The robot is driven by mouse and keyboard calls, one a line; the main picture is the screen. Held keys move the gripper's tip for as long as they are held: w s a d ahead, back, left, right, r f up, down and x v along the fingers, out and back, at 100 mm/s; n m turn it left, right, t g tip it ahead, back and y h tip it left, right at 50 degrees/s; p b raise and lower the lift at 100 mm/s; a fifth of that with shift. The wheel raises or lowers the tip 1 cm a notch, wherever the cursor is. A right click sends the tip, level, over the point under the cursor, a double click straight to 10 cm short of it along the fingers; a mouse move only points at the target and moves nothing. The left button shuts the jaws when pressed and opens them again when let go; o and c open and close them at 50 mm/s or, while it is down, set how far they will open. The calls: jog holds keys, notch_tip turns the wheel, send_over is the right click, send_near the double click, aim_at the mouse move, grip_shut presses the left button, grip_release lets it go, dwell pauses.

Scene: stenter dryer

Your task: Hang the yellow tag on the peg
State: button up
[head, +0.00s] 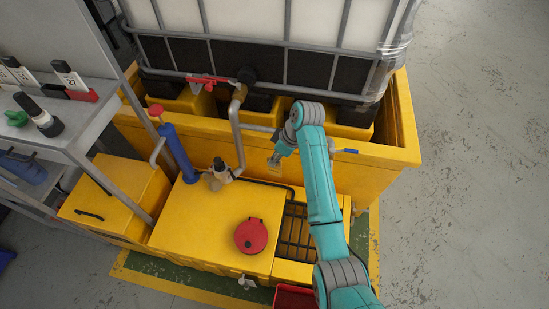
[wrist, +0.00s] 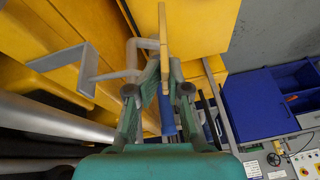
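My gripper (head: 275,161) is above the yellow deck, in front of the bund's front wall. In the wrist view, its two green fingers (wrist: 164,78) close around a thin yellow plate, the yellow tag (wrist: 163,38), seen nearly edge-on and standing out past the fingertips. In the head view I cannot clearly separate the tag from the yellow behind it. A grey bracket with a short round bar (wrist: 112,76), possibly the peg, shows just left of the fingers. I cannot tell whether the tag touches it.
A yellow bund (head: 408,140) holds a caged white tank (head: 320,22). A grey bent pipe (head: 236,130), blue cylinder (head: 180,153) and red round object (head: 251,236) stand left of my arm. A grey shelf (head: 85,125) is at far left. The floor at right is clear.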

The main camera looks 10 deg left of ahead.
jog(key=w, duration=0.1)
jog(key=w+t, duration=0.1)
jog(key=w, duration=0.1)
jog(key=w+d+t, duration=0.1)
jog(key=w, duration=0.1)
jog(key=shift+w+f+m, duration=0.1)
jog(key=shift+m, duration=0.2)
jog(key=s+v, duration=0.1)
jog(key=v, duration=1)
jog(key=shift+s+f+g, duration=0.1)
jog(key=shift+f+g, duration=0.05)
jog(key=shift+g, duration=0.15)
